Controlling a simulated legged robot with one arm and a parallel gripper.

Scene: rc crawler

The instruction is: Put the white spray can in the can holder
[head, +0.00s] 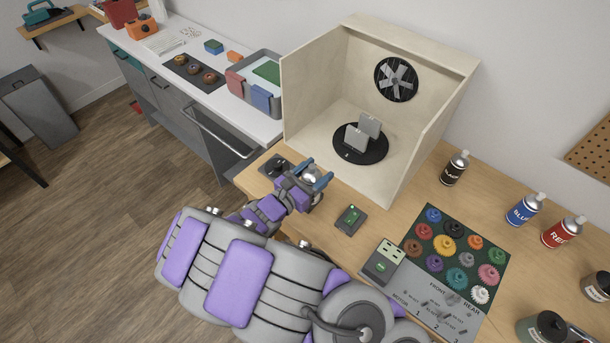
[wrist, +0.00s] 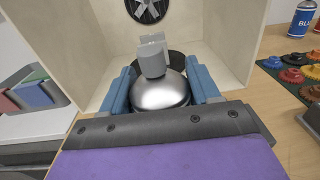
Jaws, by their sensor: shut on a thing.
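My gripper (head: 316,176) is shut on a can with a silver domed top (wrist: 160,92), which I take for the white spray can. Its blue fingers (wrist: 160,85) lie on both sides of the dome. The can's body is hidden below the fingers, so its colour does not show. The gripper is over the table's left part, in front of the open wooden booth. A small dark fixture (head: 273,165) sits on the table just left of the gripper; I cannot tell whether it is the can holder.
The booth (head: 310,100) holds a black turntable (head: 375,150) with two grey plates and a fan (head: 396,79). Black (head: 454,168), blue (head: 525,209) and red (head: 563,232) spray cans stand to the right. A gear tray (head: 480,235) and a small device (head: 351,219) lie in front.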

